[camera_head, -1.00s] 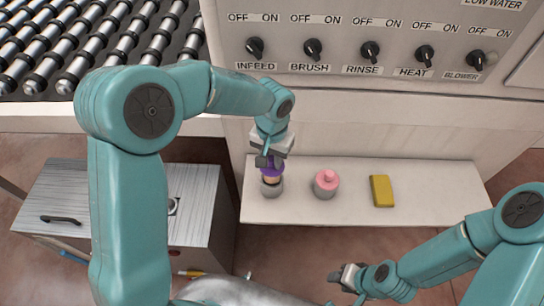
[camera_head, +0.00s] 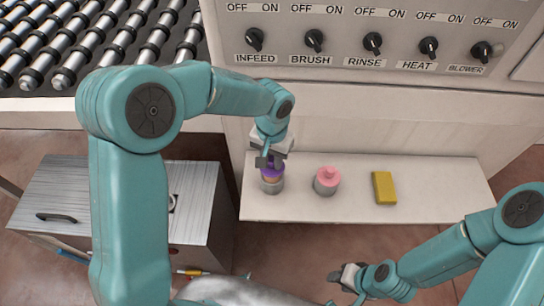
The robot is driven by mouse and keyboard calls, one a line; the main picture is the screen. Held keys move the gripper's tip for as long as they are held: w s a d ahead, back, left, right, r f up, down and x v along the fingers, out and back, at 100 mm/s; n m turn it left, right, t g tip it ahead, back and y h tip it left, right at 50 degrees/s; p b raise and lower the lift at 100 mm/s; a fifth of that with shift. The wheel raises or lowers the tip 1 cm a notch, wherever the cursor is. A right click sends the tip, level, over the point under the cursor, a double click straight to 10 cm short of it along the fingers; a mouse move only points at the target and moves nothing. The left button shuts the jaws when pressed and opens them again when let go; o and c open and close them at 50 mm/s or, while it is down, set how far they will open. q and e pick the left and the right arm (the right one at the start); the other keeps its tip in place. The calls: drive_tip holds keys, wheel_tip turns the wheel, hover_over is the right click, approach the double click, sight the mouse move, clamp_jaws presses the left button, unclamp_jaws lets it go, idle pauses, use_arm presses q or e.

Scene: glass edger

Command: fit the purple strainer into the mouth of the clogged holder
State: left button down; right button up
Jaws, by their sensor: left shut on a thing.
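The purple strainer (camera_head: 273,171) is in my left gripper (camera_head: 269,161), which is shut on it. A tan part shows just under the purple. The strainer is at the mouth of a grey holder (camera_head: 272,186) at the left end of the white shelf; how deep it sits inside cannot be told. A second grey holder (camera_head: 326,189) with a pink strainer (camera_head: 327,174) in its mouth stands to the right. I cannot tell from this view which holder is clogged. My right gripper (camera_head: 346,277) is low in front of the shelf, away from both holders; its fingers are too small to read.
A yellow block (camera_head: 384,188) lies on the white shelf (camera_head: 440,190) further right. A panel with several black knobs (camera_head: 314,41) rises behind. A metal cabinet (camera_head: 70,200) stands at the left, with rollers (camera_head: 100,45) above it. The shelf's right end is clear.

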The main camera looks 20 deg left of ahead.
use_arm(q)
drive_tip(key=shift+f+b, duration=1.8)
drive_tip(key=shift+f, duration=0.35)
drive_tip(key=c, duration=0.8)
unclamp_jaws()
drive_tip(key=shift+r, duration=0.1)
wheel_tip(320, 180, up, 16)
drive_tip(key=shift+r+p, duration=0.15)
drive_tip(key=shift+p, duration=0.5)
